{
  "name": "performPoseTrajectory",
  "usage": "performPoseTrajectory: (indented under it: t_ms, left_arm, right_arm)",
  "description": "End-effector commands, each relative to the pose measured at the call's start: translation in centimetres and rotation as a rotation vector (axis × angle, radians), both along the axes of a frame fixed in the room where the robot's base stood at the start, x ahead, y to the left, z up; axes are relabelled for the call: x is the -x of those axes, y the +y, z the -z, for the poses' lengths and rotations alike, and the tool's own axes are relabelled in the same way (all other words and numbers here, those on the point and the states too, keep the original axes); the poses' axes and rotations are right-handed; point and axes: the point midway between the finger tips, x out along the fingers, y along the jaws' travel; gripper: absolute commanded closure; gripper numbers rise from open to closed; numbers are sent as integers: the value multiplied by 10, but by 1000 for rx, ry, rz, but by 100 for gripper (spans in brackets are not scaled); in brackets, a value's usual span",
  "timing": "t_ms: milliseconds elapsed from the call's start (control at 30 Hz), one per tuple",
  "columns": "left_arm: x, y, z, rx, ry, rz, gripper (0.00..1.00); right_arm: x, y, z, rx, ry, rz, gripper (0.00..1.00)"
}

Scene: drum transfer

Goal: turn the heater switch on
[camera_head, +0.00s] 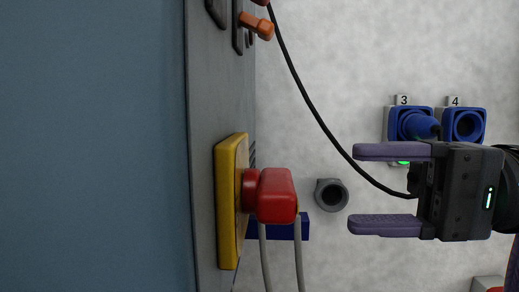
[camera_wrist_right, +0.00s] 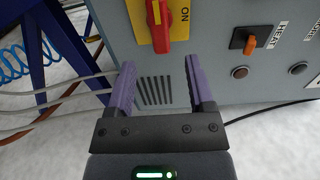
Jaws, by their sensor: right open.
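The heater switch is an orange knob (camera_wrist_right: 250,42) on a black plate beside a label reading HEAT, on the grey cabinet front in the right wrist view. An orange knob (camera_head: 262,27) also sticks out from the cabinet near the top of the head view. My right gripper (camera_head: 352,188) is open and empty, with its purple fingers pointing at the cabinet, clear of it. In the right wrist view, its fingers (camera_wrist_right: 159,75) are below and left of the heater switch, not touching it. My left gripper is not in view.
A red rotary switch (camera_head: 275,195) on a yellow plate (camera_head: 229,200) juts from the cabinet; ON shows beside it in the wrist view. A dark round lamp or button (camera_wrist_right: 239,72) is below the heater switch. A black cable (camera_head: 310,100) crosses between cabinet and gripper. Blue sockets (camera_head: 467,125) lie behind.

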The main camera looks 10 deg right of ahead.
Motion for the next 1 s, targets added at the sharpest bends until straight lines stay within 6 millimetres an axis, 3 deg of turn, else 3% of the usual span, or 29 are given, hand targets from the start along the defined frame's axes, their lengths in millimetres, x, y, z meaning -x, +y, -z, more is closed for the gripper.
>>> performPoseTrajectory:
  t_ms: [100,300,667,900,1000]
  left_arm:
    - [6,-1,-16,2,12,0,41]
    - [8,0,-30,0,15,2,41]
    - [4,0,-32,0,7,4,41]
    - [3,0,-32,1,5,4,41]
    - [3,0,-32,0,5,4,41]
  right_arm:
    - [-7,29,-4,-2,4,-9,32]
    - [-19,65,-2,-7,9,-8,32]
    - [-22,75,1,-7,10,-6,34]
    - [-22,75,1,-6,11,-7,85]
    - [-22,75,1,-7,12,-7,100]
